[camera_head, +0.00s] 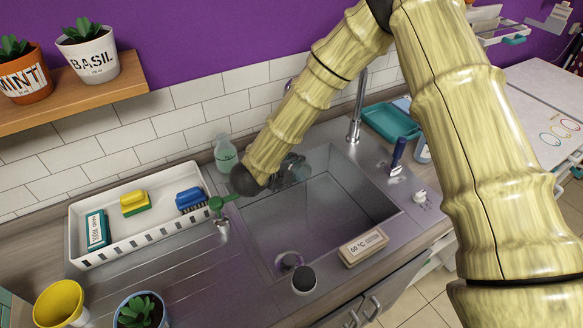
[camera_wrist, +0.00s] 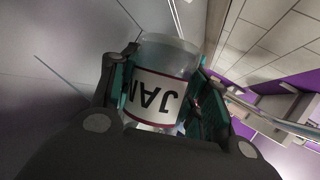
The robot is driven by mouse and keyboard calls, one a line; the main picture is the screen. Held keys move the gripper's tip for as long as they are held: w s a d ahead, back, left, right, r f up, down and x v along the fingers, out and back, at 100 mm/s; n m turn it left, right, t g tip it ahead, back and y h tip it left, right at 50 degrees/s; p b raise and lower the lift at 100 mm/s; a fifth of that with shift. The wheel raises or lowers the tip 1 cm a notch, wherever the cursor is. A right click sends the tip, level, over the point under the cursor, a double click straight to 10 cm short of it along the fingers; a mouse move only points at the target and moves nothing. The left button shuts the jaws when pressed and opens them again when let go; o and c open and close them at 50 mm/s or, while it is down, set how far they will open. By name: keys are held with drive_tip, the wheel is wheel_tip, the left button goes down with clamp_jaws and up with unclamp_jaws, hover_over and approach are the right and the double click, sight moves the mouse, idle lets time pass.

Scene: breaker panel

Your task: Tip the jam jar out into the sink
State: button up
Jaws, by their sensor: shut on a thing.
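The jam jar (camera_wrist: 160,90) is a clear jar with a white label, whose letters read upside down in the wrist view. My gripper (camera_wrist: 166,80) is shut on it, with a teal-padded finger on each side. In the head view my gripper (camera_head: 284,176) is above the back left part of the steel sink (camera_head: 325,220), and the jar there is mostly hidden by my arm and gripper. I cannot tell the jar's exact tilt or whether anything is inside. The sink basin looks empty apart from its drain area at the front.
A white tray (camera_head: 140,238) with sponge, box and brush stands left of the sink. A glass bottle (camera_head: 225,155) is behind. The faucet (camera_head: 355,125) rises at the sink's back. A small sign (camera_head: 363,247) and a dark-topped container (camera_head: 304,280) stand by the front edge.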

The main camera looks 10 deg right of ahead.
drive_tip(key=shift+s+d+f+m+t+b, duration=0.1)
drive_tip(key=shift+s+f+m+t+b, duration=0.15)
drive_tip(key=shift+b, duration=1.15)
idle(1.4)
drive_tip(key=shift+r+m+t+b, duration=0.35)
drive_tip(key=shift+r+t+b, duration=0.1)
drive_tip(key=shift+b, duration=0.6)
idle(1.4)
